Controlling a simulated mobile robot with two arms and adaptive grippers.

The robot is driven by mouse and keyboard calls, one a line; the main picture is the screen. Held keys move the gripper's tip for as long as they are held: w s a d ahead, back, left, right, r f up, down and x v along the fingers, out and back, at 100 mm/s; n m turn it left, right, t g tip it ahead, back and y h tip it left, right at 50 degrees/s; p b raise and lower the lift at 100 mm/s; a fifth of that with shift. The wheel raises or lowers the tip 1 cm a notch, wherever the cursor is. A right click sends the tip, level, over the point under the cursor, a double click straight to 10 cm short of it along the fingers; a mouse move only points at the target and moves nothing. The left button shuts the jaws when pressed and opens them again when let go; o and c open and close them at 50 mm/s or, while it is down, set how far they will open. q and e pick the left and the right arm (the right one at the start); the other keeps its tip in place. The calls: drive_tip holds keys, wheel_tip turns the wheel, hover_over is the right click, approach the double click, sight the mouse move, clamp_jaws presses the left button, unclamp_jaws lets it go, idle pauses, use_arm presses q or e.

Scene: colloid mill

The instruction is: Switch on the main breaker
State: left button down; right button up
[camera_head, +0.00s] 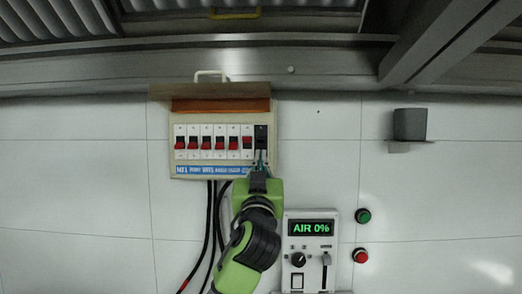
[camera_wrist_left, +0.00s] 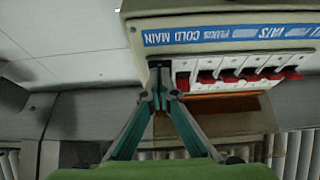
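The breaker panel (camera_head: 222,118) is a cream box on the white wall with its orange-brown cover raised. At the right end of its row is the black main breaker (camera_head: 261,134). It also shows in the left wrist view (camera_wrist_left: 158,66), next to the blue label strip. My left gripper (camera_head: 260,161) is just below the main breaker in the head view. In the left wrist view its two teal fingers come together at the tips (camera_wrist_left: 160,97), with nothing clearly held. Whether the tips touch the main breaker cannot be told. My right gripper is not in view.
Several red-toggle breakers (camera_head: 206,142) stand left of the main breaker. A control box (camera_head: 310,250) reading AIR 0% is at the lower right, beside a green button (camera_head: 363,216) and a red button (camera_head: 361,256). Black cables (camera_head: 208,235) hang below the panel.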

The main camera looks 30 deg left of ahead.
use_arm(q)
drive_tip(key=s+d, duration=0.4)
drive_tip(key=s, duration=0.3)
idle(0.5)
drive_tip(key=shift+w, duration=0.1)
